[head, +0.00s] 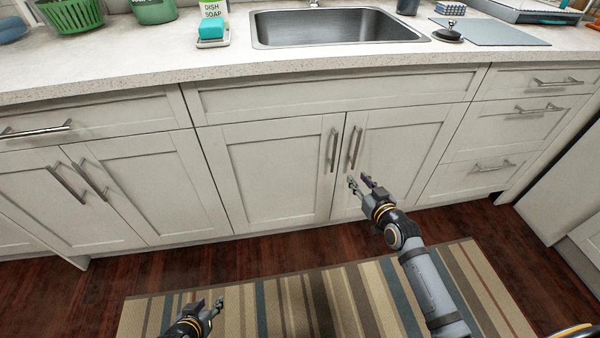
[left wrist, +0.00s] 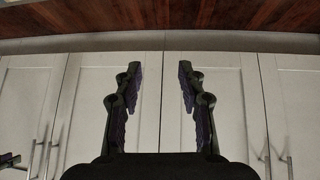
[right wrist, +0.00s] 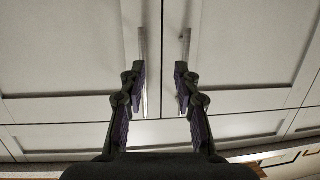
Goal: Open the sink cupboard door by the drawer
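The sink cupboard has two white panel doors below the sink. The right door (head: 402,140), beside the drawer stack (head: 500,135), is closed. Its vertical bar handle (head: 354,148) stands near the centre seam, close to the left door's handle (head: 333,150). My right gripper (head: 360,183) is open and empty, just below the handles in the head view. In the right wrist view, which looks upside down, the right door's handle (right wrist: 142,75) shows between the spread fingers, near the left one. Contact cannot be told. My left gripper (head: 209,304) is open and empty, low over the rug.
The closed left sink door (head: 270,170) adjoins the right one. Another closed cupboard (head: 150,190) with paired handles is at left. The counter edge (head: 240,75) overhangs above. A striped rug (head: 300,300) lies on the wooden floor, with free room before the doors.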

